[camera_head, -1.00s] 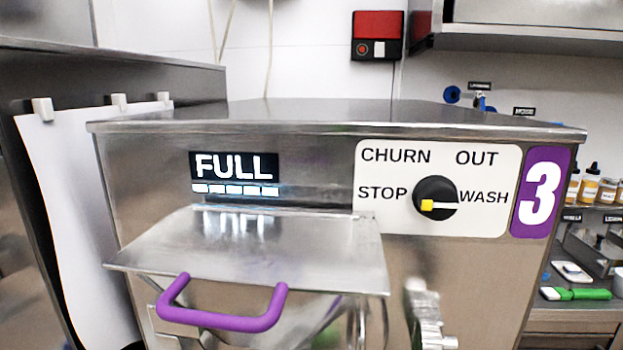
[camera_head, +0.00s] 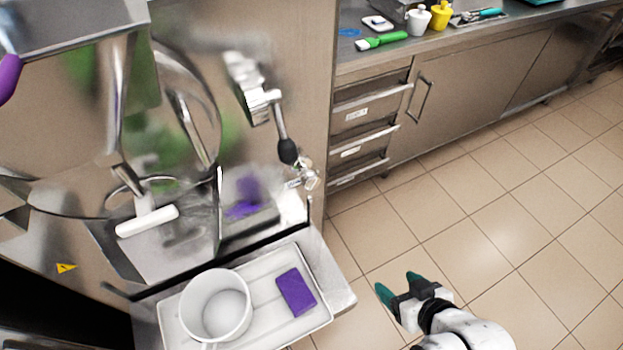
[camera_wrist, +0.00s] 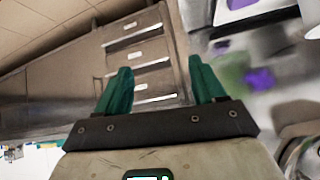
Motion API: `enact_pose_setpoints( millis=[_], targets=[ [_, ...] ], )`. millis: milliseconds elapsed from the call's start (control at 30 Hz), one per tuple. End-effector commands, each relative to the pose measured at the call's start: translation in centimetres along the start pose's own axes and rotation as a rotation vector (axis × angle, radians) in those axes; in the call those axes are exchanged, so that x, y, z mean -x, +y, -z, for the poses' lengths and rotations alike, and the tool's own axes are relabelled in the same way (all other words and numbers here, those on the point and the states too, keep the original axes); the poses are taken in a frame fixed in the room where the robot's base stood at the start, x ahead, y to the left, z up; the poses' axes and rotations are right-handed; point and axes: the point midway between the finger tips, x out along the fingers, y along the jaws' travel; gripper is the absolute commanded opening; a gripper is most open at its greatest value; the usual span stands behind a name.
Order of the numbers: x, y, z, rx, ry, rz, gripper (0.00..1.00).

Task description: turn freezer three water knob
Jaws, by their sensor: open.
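The freezer (camera_head: 290,60), a steel machine, fills the left of the head view. A lever with a black grip (camera_head: 288,150) hangs from a metal fitting on its front. Beside it, a small shiny valve-like fitting (camera_head: 303,176) sits at the front right edge. I cannot tell for sure which part is the water knob. My gripper (camera_head: 398,284) is open and empty, to the right of and below that fitting, over the floor and apart from the freezer. In the wrist view its green fingers (camera_wrist: 160,72) are spread, with blurred freezer parts at the right.
A tray (camera_head: 318,329) below the freezer holds a white pot (camera_head: 216,303) and a purple sponge-like block (camera_head: 296,292). A counter with drawers (camera_head: 365,118) stands behind, with a green-handled tool (camera_head: 382,41) on top. The tiled floor (camera_head: 500,220) at right is clear.

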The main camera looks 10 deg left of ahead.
Motion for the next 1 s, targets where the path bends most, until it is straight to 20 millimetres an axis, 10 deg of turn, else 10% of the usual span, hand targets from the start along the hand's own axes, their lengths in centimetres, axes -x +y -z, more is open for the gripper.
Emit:
enact_pose_setpoints(
  millis=[400,1000],
  targets=[
    [-4.5,-8.9,14.0,0.131,0.691,0.13,0.69],
    [-8.1,-10.7,20.1,0.119,0.793,0.124,0.69]
  ],
)
